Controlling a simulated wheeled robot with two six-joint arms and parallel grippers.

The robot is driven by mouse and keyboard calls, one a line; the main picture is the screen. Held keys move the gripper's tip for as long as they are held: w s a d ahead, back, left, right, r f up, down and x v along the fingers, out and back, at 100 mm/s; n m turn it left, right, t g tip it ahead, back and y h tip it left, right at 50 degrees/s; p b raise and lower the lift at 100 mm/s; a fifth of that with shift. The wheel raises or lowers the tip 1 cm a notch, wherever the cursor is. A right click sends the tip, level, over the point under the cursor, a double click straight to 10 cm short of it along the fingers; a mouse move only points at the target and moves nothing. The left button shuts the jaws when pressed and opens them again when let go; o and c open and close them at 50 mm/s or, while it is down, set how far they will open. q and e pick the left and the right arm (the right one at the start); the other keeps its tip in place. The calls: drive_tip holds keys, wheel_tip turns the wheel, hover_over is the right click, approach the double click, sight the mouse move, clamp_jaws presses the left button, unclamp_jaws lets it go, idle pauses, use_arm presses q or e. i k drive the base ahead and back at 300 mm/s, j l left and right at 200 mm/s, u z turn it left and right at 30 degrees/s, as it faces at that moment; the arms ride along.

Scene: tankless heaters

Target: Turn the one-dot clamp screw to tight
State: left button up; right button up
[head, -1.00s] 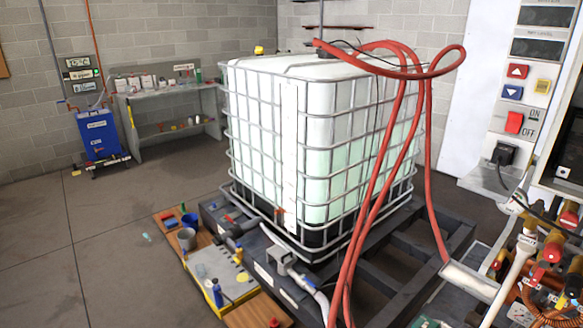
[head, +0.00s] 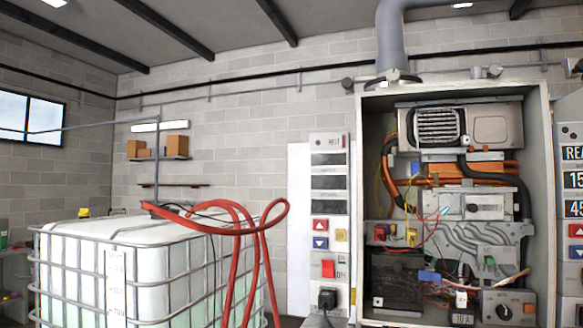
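No clamp screw with a one-dot mark can be made out in the head view. An open cabinet (head: 356,200) on the right shows wiring, orange pipes (head: 470,172) and a dark box (head: 397,281) inside. A round black knob (head: 503,311) sits on a grey plate low at its right. The small fittings in the cabinet are too small to tell apart. Neither of my grippers is in view.
A white caged tank (head: 150,262) stands at the lower left, with red hoses (head: 237,240) looping over its top. A narrow control panel (head: 329,225) with buttons is left of the cabinet. Another panel (head: 572,215) with displays is at the right edge.

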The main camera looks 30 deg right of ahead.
sight(392, 75)
drive_tip(key=z, duration=1.4)
